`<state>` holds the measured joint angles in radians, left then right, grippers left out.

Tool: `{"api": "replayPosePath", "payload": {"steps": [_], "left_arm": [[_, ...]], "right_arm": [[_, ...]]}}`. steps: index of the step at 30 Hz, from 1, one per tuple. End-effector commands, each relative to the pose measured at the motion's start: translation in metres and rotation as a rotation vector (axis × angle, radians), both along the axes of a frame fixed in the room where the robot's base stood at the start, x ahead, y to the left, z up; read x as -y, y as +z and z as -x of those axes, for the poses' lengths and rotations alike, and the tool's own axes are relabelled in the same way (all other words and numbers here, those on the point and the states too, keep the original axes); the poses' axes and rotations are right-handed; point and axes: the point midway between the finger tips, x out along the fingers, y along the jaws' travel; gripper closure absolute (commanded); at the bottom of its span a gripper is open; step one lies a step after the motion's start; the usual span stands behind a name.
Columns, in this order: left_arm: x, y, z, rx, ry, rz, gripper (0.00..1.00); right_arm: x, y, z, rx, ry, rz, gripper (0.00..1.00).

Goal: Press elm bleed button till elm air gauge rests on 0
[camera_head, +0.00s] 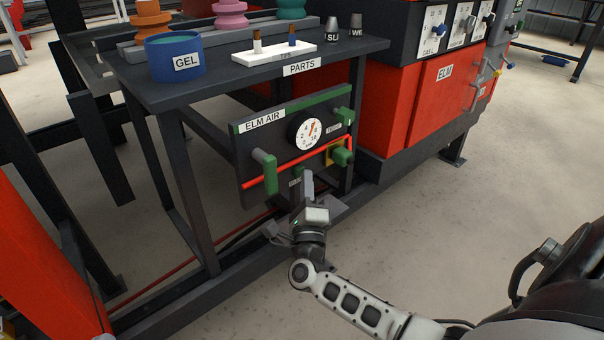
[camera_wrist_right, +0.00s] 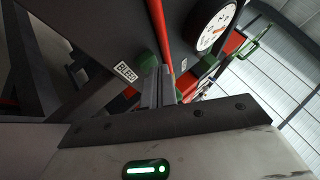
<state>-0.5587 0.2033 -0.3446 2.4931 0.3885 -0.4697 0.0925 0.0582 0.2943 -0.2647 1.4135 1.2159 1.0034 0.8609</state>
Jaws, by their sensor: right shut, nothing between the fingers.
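The dark ELM AIR panel (camera_head: 250,150) hangs under the parts table. Its round white elm air gauge (camera_head: 304,131) has an orange needle pointing to the upper right, off the 0; the gauge also shows in the wrist view (camera_wrist_right: 216,28). A green bleed button (camera_wrist_right: 147,60) shows beside the BLEED label (camera_wrist_right: 125,72) in the wrist view. My right gripper (camera_head: 308,178) is shut and empty at the panel's lower edge. Its fingertips (camera_wrist_right: 158,75) are close to the button and partly cover it; I cannot tell whether they touch. My left gripper is not in view.
A red pipe (camera_head: 290,165) crosses the panel front. Green handles stand out at left (camera_head: 269,172), upper right (camera_head: 343,116) and lower right (camera_head: 342,156). The table (camera_head: 125,75) with a GEL tub (camera_head: 172,60) is above. Open floor (camera_head: 440,220) lies to the right.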

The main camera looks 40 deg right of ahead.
Motion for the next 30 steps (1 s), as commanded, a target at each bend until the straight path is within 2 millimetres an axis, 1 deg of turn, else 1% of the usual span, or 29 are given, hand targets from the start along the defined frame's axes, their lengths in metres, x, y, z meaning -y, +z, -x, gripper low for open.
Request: {"api": "replayPosePath", "payload": {"steps": [7,17,27,30], "left_arm": [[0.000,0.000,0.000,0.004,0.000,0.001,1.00],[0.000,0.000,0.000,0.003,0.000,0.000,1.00],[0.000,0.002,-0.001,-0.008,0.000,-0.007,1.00],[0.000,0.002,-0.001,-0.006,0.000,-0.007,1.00]], "right_arm": [[0.000,0.000,-0.003,0.002,0.000,0.000,1.00],[0.000,0.001,-0.002,0.001,0.000,0.000,1.00],[0.001,0.001,0.014,-0.001,0.000,0.001,1.00],[0.001,0.001,0.015,0.001,0.000,0.000,1.00]]}}
